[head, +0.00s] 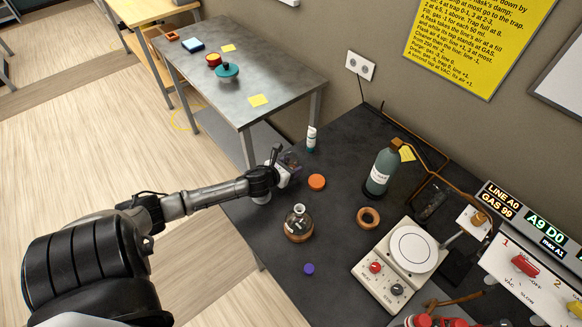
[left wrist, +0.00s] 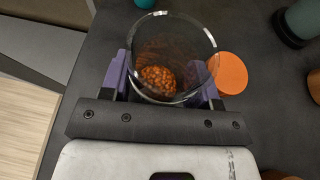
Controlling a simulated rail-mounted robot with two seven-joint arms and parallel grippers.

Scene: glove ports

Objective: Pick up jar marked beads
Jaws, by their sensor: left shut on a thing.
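A clear open glass jar (left wrist: 172,40) with orange-brown beads (left wrist: 158,80) in its bottom fills the middle of the left wrist view. My left gripper (left wrist: 164,84) is shut on it, with a purple finger pad on each side. In the head view my left gripper (head: 284,170) is at the near-left edge of the dark bench, and the jar (head: 292,158) is partly hidden by it. I cannot read a label on the jar or tell whether its base touches the bench. My right gripper is not in view.
An orange disc (head: 317,182) lies right beside the jar. A flask with brown liquid (head: 299,224), a small white tube (head: 311,138), a cork-coloured ring (head: 368,218), a grey-green bottle (head: 381,170) and a hotplate (head: 400,262) stand around. A steel table (head: 285,82) is behind.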

